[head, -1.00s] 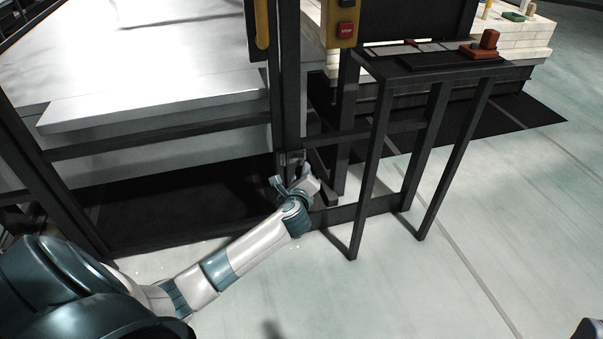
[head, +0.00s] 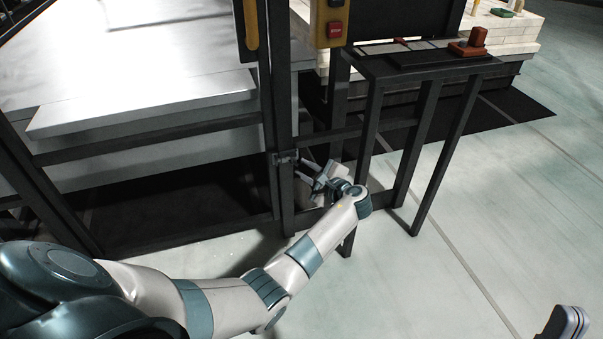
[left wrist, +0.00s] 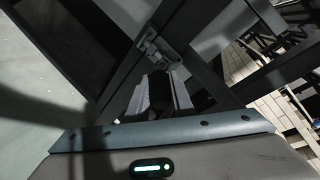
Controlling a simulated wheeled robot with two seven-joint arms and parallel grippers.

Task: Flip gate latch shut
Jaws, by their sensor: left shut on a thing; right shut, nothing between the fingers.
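The gate latch (head: 285,158) is a small grey metal fitting on the dark gate post, in the middle of the head view. It also shows in the left wrist view (left wrist: 158,48), just beyond my fingers. My left gripper (head: 318,182) is low beside the post, just right of the latch. In the left wrist view its pale fingers (left wrist: 160,90) are shut on a dark cylindrical piece (left wrist: 160,92), which looks like the latch's handle. The fingers partly hide how it joins the latch. My right gripper (head: 570,322) shows only partly at the bottom right, shut and empty, away from the gate.
The dark gate frame (head: 150,140) stands before a pale slab-topped car (head: 150,75). A narrow dark stand (head: 420,68) with legs is to the right of the post. A control box with a red button (head: 335,28) hangs above.

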